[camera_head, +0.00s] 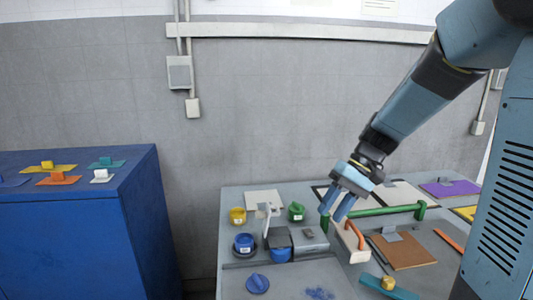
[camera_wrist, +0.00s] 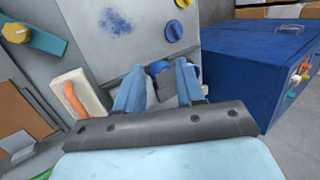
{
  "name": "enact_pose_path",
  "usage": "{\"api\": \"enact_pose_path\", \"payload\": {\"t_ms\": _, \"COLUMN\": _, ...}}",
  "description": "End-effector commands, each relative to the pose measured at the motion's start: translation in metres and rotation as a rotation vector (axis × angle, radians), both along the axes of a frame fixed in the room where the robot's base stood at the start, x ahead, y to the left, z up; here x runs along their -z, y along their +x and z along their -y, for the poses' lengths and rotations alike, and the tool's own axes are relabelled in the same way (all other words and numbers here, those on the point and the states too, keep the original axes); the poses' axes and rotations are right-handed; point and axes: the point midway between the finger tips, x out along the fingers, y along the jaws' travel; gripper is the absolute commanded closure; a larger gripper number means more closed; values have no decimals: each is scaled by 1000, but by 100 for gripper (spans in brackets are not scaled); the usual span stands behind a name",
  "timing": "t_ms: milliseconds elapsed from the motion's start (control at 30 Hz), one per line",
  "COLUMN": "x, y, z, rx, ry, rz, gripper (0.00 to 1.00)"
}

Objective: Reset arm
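A green bar (camera_head: 385,211) runs behind the block. A brown-based tool (camera_head: 402,250) lies right. A blue smudge (camera_head: 320,293) marks the table front. A blue cabinet (camera_head: 70,235) stands left.

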Motion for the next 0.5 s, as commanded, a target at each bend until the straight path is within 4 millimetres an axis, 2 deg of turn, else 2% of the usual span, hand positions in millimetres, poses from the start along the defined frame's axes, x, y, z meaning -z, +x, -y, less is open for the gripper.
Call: {"api": "enact_pose_path", "payload": {"t_ms": 500, "x": -48, "y": -70, "z": 29, "rx": 102, "ry": -331, "rz": 263, "gripper": 62}}
